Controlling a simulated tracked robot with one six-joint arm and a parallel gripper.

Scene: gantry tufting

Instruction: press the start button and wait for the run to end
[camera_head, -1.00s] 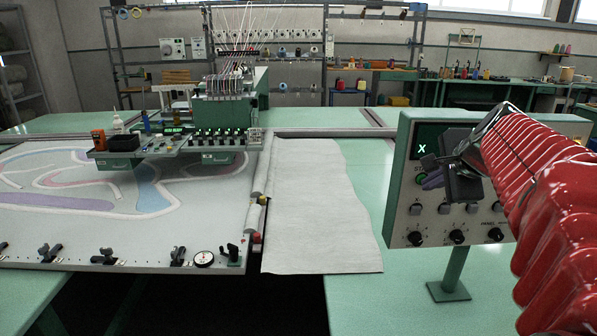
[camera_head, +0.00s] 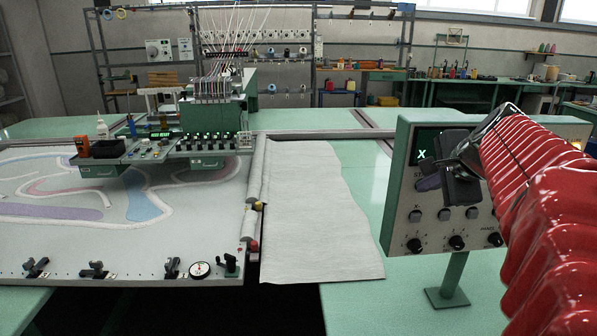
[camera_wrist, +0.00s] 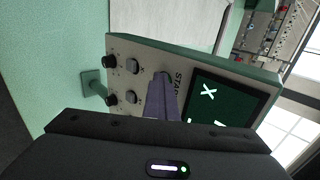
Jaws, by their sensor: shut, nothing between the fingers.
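The control panel (camera_head: 400,215) stands on a post at the right, with a dark screen (camera_head: 424,142) showing a green X. My gripper (camera_head: 428,183) is in front of the panel's left half, just below the screen, its purple fingers together and empty. In the wrist view the shut fingers (camera_wrist: 163,98) lie over the panel beside the START lettering (camera_wrist: 177,82). The start button is mostly hidden behind the fingers; I cannot tell whether they touch it. The tufting machine (camera_head: 213,118) stands over a frame of patterned cloth (camera_head: 60,240).
Below the screen are grey buttons (camera_head: 444,214) and black knobs (camera_head: 456,242). A white cloth (camera_head: 310,220) hangs over the table between frame and panel. Clamps and a dial gauge (camera_head: 199,269) line the frame's front edge. Racks and benches stand behind.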

